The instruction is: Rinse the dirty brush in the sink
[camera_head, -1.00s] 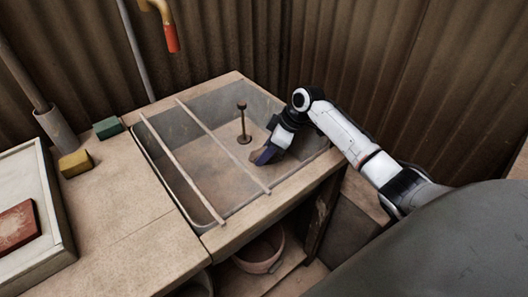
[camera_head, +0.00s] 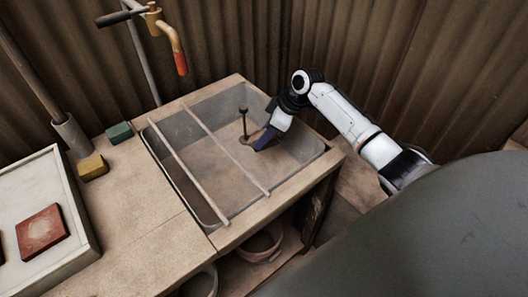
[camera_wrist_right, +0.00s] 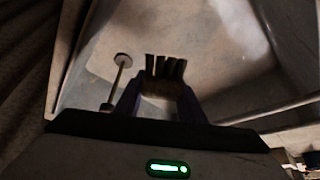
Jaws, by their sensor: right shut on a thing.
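The sink (camera_head: 225,182) is a grey basin set in the wooden counter. A thin upright rod with a round knob (camera_head: 243,111) stands in it. My right gripper (camera_head: 262,145) reaches down into the basin, just right of the rod. In the right wrist view, my right gripper (camera_wrist_right: 160,100) is shut on the brush (camera_wrist_right: 161,87), a brownish block whose dark bristles (camera_wrist_right: 166,67) point away from me. In the head view the brush is mostly hidden by the gripper. Dirt on the bristles is too dark to tell. My left gripper is not in view.
Two bars (camera_head: 187,172) cross the sink's left part. A brass tap with a red-orange end (camera_head: 180,62) hangs behind it. Green (camera_head: 119,132) and yellow (camera_head: 92,167) blocks and a framed tray (camera_head: 88,243) with a red tile (camera_head: 42,231) lie left. Pots (camera_head: 262,245) stand below.

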